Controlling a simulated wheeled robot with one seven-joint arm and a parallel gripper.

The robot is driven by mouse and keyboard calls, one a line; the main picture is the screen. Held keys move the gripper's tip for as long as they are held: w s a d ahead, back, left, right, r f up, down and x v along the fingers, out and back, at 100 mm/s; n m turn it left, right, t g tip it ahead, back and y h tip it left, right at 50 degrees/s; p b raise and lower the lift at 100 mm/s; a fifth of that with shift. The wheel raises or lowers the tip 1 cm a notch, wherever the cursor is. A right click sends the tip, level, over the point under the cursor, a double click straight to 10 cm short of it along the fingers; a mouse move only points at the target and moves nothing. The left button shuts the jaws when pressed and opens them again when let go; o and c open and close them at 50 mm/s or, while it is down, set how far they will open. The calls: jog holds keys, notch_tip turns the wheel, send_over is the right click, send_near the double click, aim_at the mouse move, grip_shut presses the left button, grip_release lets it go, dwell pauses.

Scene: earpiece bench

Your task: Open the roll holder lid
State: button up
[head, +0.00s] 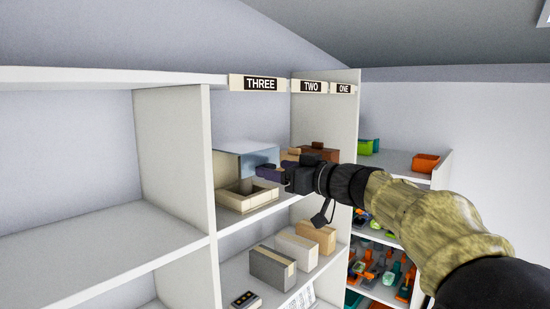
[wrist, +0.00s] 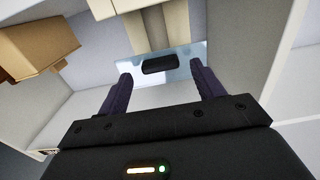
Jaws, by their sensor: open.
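A beige roll holder (head: 236,203) with an open-topped tray sits on the upper shelf under the sign THREE. A pale blue, see-through lid (head: 260,161) stands above its back part; its exact angle is hard to tell. In the wrist view the lid (wrist: 188,58) carries a black handle (wrist: 160,64). My gripper (head: 268,173) is in front of the holder, and its dark fingers partly cover it. The gripper (wrist: 161,72) is open, with one finger at each side of the handle. I cannot tell whether the fingers touch it.
A white divider (head: 180,150) stands left of the holder. Brown boxes (head: 318,155) are behind my gripper, and one brown box (wrist: 35,45) shows at upper left in the wrist view. Several boxes (head: 297,248) fill the shelf below. The left shelves (head: 90,240) are empty.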

jog(key=shift+w+a, duration=0.4)
jog(key=shift+a, duration=0.15)
jog(key=shift+w, duration=0.1)
jog(key=shift+s, duration=0.2)
jog(key=c, duration=1.4)
jog(key=shift+r, duration=0.2)
